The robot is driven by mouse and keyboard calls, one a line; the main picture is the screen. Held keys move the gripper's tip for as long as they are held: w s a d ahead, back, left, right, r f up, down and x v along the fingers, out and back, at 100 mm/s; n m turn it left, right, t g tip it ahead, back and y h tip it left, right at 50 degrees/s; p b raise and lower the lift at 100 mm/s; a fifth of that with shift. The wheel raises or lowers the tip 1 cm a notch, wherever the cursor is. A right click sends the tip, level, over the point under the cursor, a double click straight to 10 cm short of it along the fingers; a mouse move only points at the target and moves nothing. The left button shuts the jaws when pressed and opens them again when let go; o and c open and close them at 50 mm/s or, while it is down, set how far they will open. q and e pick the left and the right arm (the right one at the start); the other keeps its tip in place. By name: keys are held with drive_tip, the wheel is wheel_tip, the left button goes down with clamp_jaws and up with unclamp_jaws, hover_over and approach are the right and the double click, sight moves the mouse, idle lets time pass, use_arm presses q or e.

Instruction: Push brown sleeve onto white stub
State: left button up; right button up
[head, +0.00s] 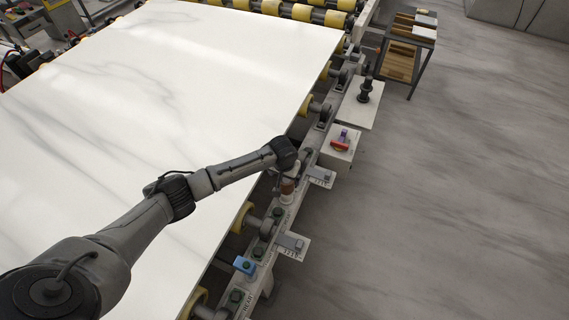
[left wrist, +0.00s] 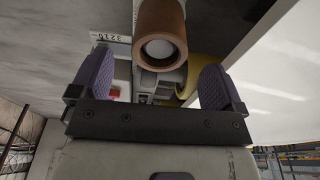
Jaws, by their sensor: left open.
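The brown sleeve (left wrist: 160,18) shows large at the top of the left wrist view, its open end facing the camera. A pale round end, which looks like the white stub (left wrist: 158,49), shows inside the sleeve's opening; I cannot tell how far the sleeve sits around it. In the head view the brown sleeve (head: 288,186) is small, beside the slab's right edge on the rail. My left gripper (left wrist: 156,84) is open, its two purple pads apart and empty, with the sleeve beyond them. In the head view my left wrist is by the sleeve and the fingers are hard to make out.
A large white slab (head: 150,90) lies on yellow rollers left of the rail. A blue block (head: 245,265) and a numbered plate (head: 292,246) are nearer along the rail. A box with a red switch (head: 340,143) stands beyond.

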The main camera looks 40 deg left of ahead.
use_arm(q)
wheel_tip(320, 180, up, 8)
drive_tip(key=s+p, duration=0.1)
drive_tip(key=shift+d+f, duration=0.15)
idle(0.6)
